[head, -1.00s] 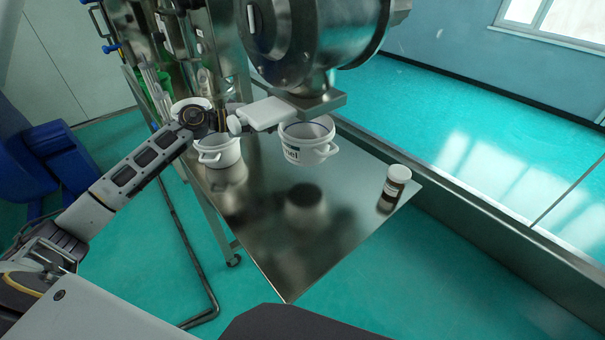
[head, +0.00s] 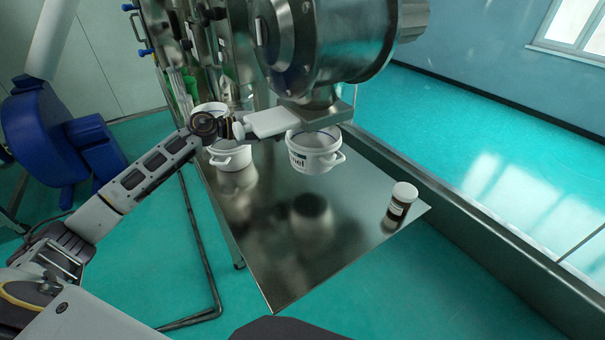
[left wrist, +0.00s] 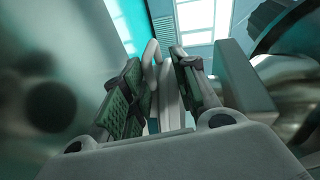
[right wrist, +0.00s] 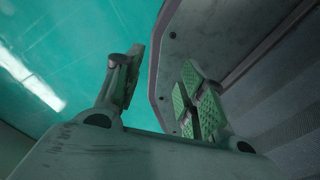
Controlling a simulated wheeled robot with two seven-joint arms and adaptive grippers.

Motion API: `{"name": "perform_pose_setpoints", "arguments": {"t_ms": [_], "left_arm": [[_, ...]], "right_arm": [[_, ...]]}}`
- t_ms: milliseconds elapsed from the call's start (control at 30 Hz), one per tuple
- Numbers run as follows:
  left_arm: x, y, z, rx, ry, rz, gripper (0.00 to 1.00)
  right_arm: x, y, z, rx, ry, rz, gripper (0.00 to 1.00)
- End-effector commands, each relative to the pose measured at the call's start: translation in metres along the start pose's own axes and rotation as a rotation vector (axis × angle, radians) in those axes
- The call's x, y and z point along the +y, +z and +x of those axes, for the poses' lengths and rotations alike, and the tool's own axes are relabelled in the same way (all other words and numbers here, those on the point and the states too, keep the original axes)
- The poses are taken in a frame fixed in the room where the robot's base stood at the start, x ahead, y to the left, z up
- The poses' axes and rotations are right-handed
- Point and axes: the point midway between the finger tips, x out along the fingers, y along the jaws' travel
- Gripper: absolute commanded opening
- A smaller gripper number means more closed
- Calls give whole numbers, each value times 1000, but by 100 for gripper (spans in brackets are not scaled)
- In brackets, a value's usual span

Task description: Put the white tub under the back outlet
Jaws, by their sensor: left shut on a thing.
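A white tub (head: 314,158) with dark lettering hangs upright above the steel table, directly below the square metal outlet (head: 322,113) of the large drum. A gap shows between it and its dark reflection. My left gripper (head: 285,125) reaches it from the left. In the left wrist view its fingers (left wrist: 158,90) are shut on a white looped part of the tub, seemingly its handle. The fingertips are hidden in the head view. My right gripper (right wrist: 160,90) shows only in the right wrist view, open and empty.
A second white tub (head: 232,157) stands on the table (head: 290,255) at left; another white vessel (head: 209,108) shows behind my left wrist. A brown jar with white lid (head: 400,203) stands near the right edge. The front middle of the table is clear.

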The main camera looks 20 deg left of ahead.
Motion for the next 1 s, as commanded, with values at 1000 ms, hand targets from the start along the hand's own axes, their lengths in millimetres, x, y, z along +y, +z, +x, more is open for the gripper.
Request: {"name": "perform_pose_setpoints", "arguments": {"t_ms": [1000], "left_arm": [[65, 7, 12, 0, 0, -2, 0]], "right_arm": [[10, -1, -2, 0, 10, -3, 40]]}}
